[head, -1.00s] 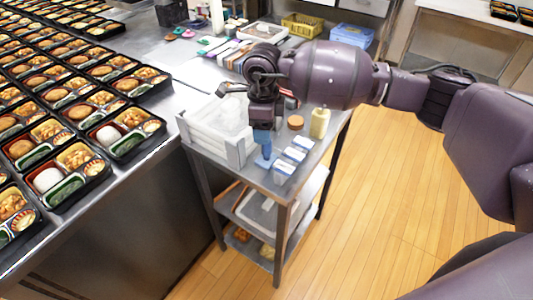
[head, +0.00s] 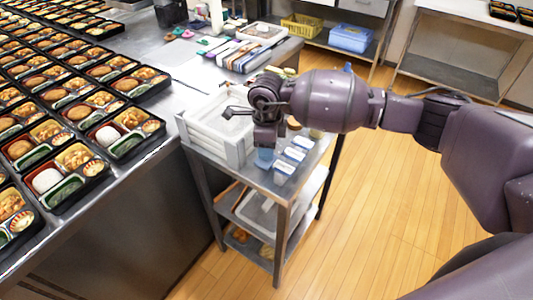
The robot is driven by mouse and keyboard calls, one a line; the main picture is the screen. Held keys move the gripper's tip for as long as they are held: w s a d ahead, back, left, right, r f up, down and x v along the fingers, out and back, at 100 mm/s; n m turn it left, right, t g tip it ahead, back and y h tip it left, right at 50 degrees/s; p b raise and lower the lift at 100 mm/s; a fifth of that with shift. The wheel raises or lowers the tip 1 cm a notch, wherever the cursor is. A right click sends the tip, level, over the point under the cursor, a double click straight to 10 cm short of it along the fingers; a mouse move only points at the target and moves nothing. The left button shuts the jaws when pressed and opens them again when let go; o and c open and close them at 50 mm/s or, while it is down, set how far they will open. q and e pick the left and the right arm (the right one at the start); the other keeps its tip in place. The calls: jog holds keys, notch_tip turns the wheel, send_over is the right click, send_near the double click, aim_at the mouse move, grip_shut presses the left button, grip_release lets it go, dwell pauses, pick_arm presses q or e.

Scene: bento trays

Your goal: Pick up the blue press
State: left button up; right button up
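The blue press (head: 264,158) stands on the top of the small metal cart (head: 256,181), beside the white crate. Only its lower part shows; its upper part is hidden by my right gripper (head: 266,146). My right gripper points down right over the press, and its fingers seem to be around or against the upper part. I cannot tell whether the fingers are closed on it. My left gripper is not in view.
White stacked crates (head: 237,152) stand close on the left of the press. Several small blue-and-white boxes (head: 284,168) lie close on its right. The counter (head: 148,152) with rows of bento trays (head: 84,162) lies left of the cart. The wooden floor on the right is clear.

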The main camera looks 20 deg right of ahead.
jog(key=c, duration=0.7)
jog(key=shift+r, duration=0.1)
